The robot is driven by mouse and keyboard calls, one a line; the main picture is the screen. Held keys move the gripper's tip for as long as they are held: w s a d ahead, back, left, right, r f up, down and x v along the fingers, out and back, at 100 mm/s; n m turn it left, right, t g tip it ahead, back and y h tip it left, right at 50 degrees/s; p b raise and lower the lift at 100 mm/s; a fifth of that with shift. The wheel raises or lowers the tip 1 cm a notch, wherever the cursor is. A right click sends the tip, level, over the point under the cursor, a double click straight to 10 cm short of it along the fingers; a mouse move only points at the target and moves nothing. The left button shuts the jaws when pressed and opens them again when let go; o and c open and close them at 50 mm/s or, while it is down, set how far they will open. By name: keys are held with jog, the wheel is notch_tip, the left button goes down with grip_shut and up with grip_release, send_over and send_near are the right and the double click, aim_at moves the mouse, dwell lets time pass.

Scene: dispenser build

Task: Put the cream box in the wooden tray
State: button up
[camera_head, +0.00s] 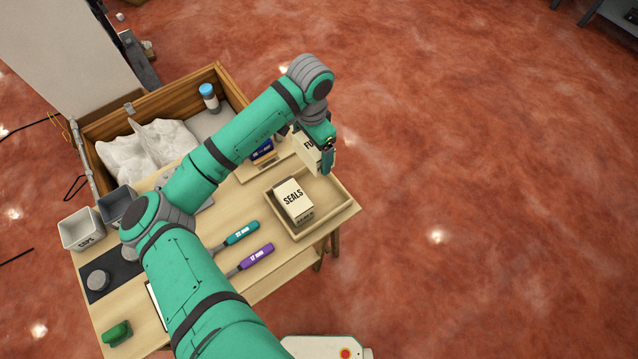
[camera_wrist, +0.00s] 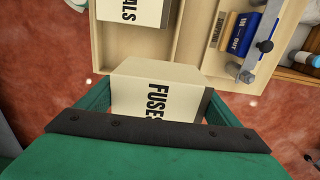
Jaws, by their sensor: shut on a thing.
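My gripper (camera_head: 328,152) is shut on a cream box lettered FUSES (camera_wrist: 148,88), its fingers on either side of it. In the head view the FUSES box (camera_head: 308,152) is partly hidden behind the gripper. The wooden tray (camera_head: 328,192) is at the table's right corner, and the held box appears above its far side. A second cream box, lettered SEALS (camera_head: 292,198), sits inside the tray. In the wrist view the SEALS box (camera_wrist: 135,10) and the tray (camera_wrist: 190,22) lie beyond the held box.
Beside the tray is a wooden stand with a blue item (camera_head: 262,150). Teal (camera_head: 240,233) and purple (camera_head: 254,257) tools lie on the table before the tray. A wooden crate (camera_head: 218,78) with white bags stands behind. The tray's right part is bare.

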jog(key=s+f, duration=0.1)
jog(key=f, duration=0.1)
jog(key=s+d+f, duration=0.1)
jog(key=s+f, duration=0.1)
jog(key=s+d+f, duration=0.1)
jog(key=s+f, duration=0.1)
jog(key=shift+s, duration=0.15)
jog(key=shift+s+d+f, duration=0.1)
jog(key=shift+f, duration=1.6)
jog(key=o, duration=1.2)
jog(key=shift+f, duration=0.1)
